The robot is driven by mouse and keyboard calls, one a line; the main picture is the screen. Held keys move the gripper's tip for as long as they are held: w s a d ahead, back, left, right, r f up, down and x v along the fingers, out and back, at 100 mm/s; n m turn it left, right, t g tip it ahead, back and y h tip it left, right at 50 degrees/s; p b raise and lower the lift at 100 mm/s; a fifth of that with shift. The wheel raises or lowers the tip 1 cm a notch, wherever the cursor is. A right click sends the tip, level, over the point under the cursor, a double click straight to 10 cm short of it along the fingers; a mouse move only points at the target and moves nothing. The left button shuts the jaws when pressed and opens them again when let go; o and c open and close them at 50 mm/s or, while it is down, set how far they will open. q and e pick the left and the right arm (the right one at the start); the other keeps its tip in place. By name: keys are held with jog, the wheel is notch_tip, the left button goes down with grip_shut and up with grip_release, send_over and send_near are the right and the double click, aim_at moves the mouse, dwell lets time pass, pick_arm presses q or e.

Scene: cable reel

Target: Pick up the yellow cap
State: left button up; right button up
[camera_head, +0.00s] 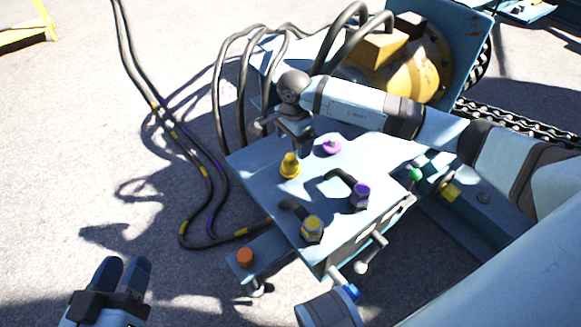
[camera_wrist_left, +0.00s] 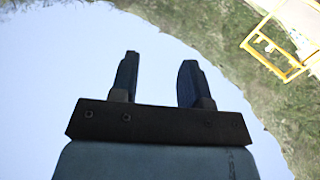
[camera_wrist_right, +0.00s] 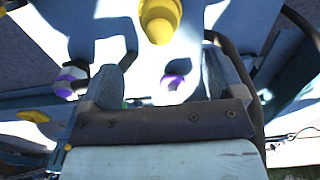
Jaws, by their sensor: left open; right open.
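The yellow cap (camera_head: 290,167) stands upright on the light blue panel (camera_head: 265,160), near its back left part. My right gripper (camera_head: 305,150) is open and points down just behind and to the right of the cap, apart from it. In the right wrist view the yellow cap (camera_wrist_right: 160,20) is at the top middle, beyond the gap between the open fingers (camera_wrist_right: 160,75). My left gripper (camera_head: 123,272) is open and empty at the lower left, away from the panel. The left wrist view shows its open fingers (camera_wrist_left: 157,80) against the sky.
On the panel are a purple cap (camera_head: 331,146), a purple-topped connector (camera_head: 361,194) and a yellow-topped connector (camera_head: 312,228). A green cap (camera_head: 415,175) and an orange cap (camera_head: 245,257) sit beside it. Black cables (camera_head: 205,180) hang at the left. My right arm crosses above the panel.

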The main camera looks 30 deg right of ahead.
aim_at(290, 156)
notch_tip(290, 156, down, 3)
jog(key=shift+a+f+b, duration=0.1)
jog(key=shift+f+b, duration=0.05)
jog(key=shift+b, duration=0.3)
jog(key=f+b, duration=0.1)
jog(key=f, duration=0.2)
jog(key=f+b, duration=0.1)
jog(key=shift+a+f+b, duration=0.3)
jog(key=shift+a, duration=0.1)
jog(key=shift+f, duration=0.15)
jog(key=c, duration=1.1)
pick_arm(q)
jog(key=shift+w+a+f+m, duration=0.4)
jog(key=shift+w+f+m, duration=0.3)
jog(key=shift+m, duration=0.3)
pick_arm(e)
jog(key=shift+c, duration=0.2)
pick_arm(q)
jog(key=shift+r, duration=0.1)
pick_arm(e)
jog(key=shift+r, duration=0.2)
